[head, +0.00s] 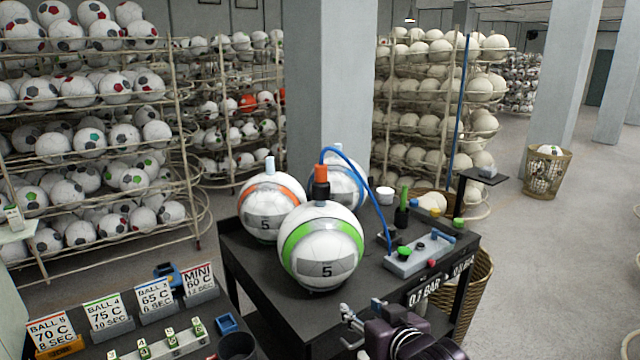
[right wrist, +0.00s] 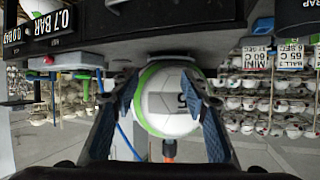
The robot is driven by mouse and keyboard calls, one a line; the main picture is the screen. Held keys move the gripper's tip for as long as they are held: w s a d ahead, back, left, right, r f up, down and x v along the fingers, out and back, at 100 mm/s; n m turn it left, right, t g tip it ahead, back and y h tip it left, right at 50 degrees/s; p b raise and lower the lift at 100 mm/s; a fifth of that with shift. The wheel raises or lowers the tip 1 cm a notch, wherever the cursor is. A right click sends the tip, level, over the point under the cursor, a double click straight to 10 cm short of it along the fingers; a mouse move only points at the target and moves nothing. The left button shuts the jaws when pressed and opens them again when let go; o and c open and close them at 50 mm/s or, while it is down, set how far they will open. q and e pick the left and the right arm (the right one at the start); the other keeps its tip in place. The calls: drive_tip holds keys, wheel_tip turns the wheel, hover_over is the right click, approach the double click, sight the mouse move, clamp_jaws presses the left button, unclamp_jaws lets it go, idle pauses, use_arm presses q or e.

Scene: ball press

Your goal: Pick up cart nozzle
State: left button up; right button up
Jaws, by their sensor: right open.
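The cart nozzle (head: 321,184), black with an orange top, stands upright at the top of the green-banded ball (head: 322,248). A blue hose (head: 362,178) arches from it down to the grey control box (head: 418,256). My right gripper (head: 352,325) is open and empty at the cart's front edge, lower and nearer than the ball. In the right wrist view, which looks upside down, the ball (right wrist: 168,102) shows between the open fingers (right wrist: 160,88), and the nozzle's orange part (right wrist: 169,148) shows low in the picture. My left gripper is not in view.
The black cart (head: 250,262) also bears an orange-banded ball (head: 268,207) and a blue-banded ball (head: 349,187). A green-handled tool (head: 403,207) stands behind the control box. Ball racks stand behind.

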drive_tip(key=w+a+r+t+y, duration=0.1)
drive_tip(key=w+a+r+t, duration=0.1)
drive_tip(key=w+r, duration=0.35)
drive_tip(key=w+a+r+t+y, duration=0.1)
drive_tip(key=w+a+r, duration=0.1)
drive_tip(key=r, duration=0.7)
drive_tip(key=n+t, duration=0.1)
approach(323, 172)
drive_tip(key=w+f, duration=0.1)
drive_tip(key=w, duration=0.1)
drive_tip(key=w+p, duration=0.1)
drive_tip(key=w+a, duration=0.1)
drive_tip(key=shift+r+y, duration=0.3)
drive_tip(key=shift+y, duration=0.1)
drive_tip(key=shift+w+a+r+p, duration=0.1)
drive_tip(key=shift+w+a+p, duration=0.1)
drive_tip(key=shift+w+p, duration=0.25)
drive_tip(key=p+x, duration=0.1)
drive_tip(key=x, duration=0.1)
drive_tip(key=shift+w+a+p, duration=0.15)
drive_tip(key=shift+w+p, duration=0.25)
drive_tip(key=shift+w+a, duration=0.2)
drive_tip(key=shift+w, duration=0.35)
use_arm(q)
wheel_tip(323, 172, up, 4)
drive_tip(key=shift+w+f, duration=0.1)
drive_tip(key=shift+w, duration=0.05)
use_arm(e)
drive_tip(key=shift+s, duration=0.1)
drive_tip(key=shift+c, duration=0.2)
